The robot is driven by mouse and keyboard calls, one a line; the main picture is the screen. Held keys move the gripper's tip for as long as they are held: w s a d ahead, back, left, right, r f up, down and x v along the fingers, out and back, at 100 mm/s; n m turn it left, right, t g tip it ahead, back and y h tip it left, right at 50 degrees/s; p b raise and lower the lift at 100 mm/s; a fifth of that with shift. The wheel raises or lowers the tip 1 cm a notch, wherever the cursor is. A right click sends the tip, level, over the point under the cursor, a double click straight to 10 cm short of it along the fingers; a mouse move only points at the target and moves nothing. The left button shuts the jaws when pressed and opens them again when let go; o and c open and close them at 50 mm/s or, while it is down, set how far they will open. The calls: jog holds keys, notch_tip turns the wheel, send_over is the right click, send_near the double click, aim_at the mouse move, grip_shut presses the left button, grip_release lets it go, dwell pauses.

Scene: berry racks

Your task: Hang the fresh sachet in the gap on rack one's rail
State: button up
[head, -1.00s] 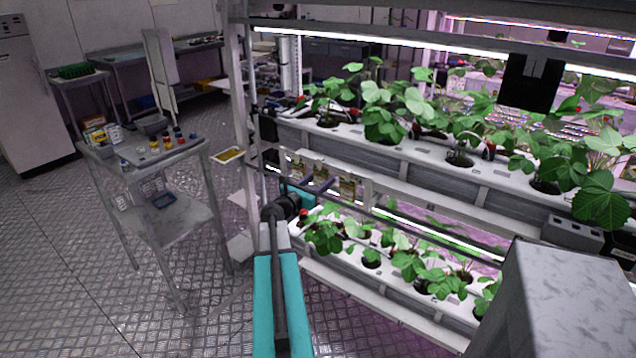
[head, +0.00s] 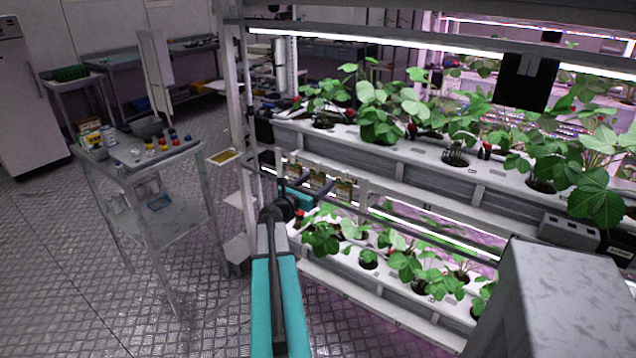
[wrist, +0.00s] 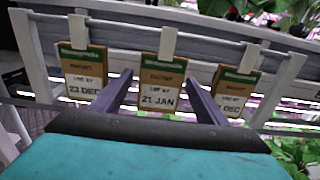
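Three sachets hang in a row by pale clips on the rail (wrist: 225,38) in the wrist view. They are tan with green tops and white date labels. The left sachet (wrist: 82,68) reads 23 DEC, the middle sachet (wrist: 161,82) reads 21 JAN, and the right sachet (wrist: 234,90) shows DEC, its day hard to read. My gripper (wrist: 160,77) has its dark fingers apart, one on each side of the middle sachet, with narrow gaps visible at its edges. The middle sachet's clip sits at the rail. In the head view the sachets (head: 344,189) are small, partly behind my gripper.
Strawberry plants fill the white upper trough (head: 400,150) and the lower trough beneath the rail. A rack post (head: 240,120) stands left of the sachets. A metal trolley (head: 165,218) with small bottles and jars stands farther left. The floor beyond it is open.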

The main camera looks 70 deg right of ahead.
jog(key=shift+a, duration=0.15)
jog(key=b+v, duration=0.2)
jog(key=v, duration=1.1)
jog(key=shift+a, duration=0.25)
jog(key=shift+w, duration=0.15)
dwell(0.3)
